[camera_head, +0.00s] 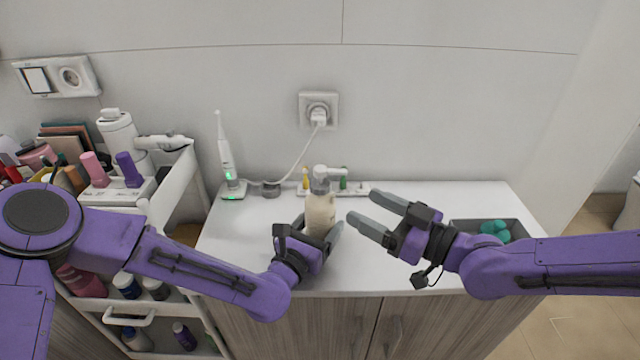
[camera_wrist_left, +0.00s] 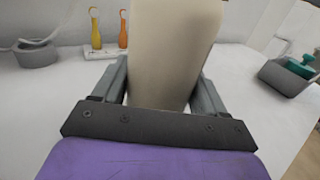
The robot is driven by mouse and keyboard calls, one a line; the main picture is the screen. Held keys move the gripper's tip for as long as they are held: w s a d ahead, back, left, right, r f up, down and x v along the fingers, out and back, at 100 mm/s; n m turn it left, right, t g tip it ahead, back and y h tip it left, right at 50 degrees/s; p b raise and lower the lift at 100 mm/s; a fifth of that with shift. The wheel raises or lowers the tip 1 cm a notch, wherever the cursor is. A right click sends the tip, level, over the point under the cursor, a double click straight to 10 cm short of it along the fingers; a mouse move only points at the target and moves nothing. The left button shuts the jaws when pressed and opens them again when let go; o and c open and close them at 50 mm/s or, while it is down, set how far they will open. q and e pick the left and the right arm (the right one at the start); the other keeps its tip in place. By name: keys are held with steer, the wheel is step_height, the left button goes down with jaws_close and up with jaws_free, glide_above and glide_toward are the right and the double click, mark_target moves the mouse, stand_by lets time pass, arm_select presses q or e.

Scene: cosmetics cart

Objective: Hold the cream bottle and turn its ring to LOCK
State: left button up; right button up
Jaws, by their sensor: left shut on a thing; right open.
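The cream bottle (camera_head: 320,212) stands upright on the white cabinet top, with a cream-coloured body and a grey-white pump head (camera_head: 322,175) whose spout points right. My left gripper (camera_head: 318,232) is shut on the lower body of the bottle. In the left wrist view the body of the bottle (camera_wrist_left: 172,50) fills the space between the fingers, and its top is out of frame. My right gripper (camera_head: 373,212) is open and empty, to the right of the bottle and apart from it. The ring and its marks are too small to make out.
An electric toothbrush (camera_head: 225,155) stands on its charger at the back left, its cord running to the wall socket (camera_head: 319,112). A small rack (camera_head: 358,190) is behind the bottle. A grey tray (camera_head: 515,229) with teal items is at the right. A loaded cart stands left.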

mark_target(329, 189)
steer(key=x, duration=1.1)
steer(key=shift+w+a, duration=0.2)
steer(key=shift+a, duration=0.2)
steer(key=shift+c, duration=0.3)
steer(key=c, duration=1)
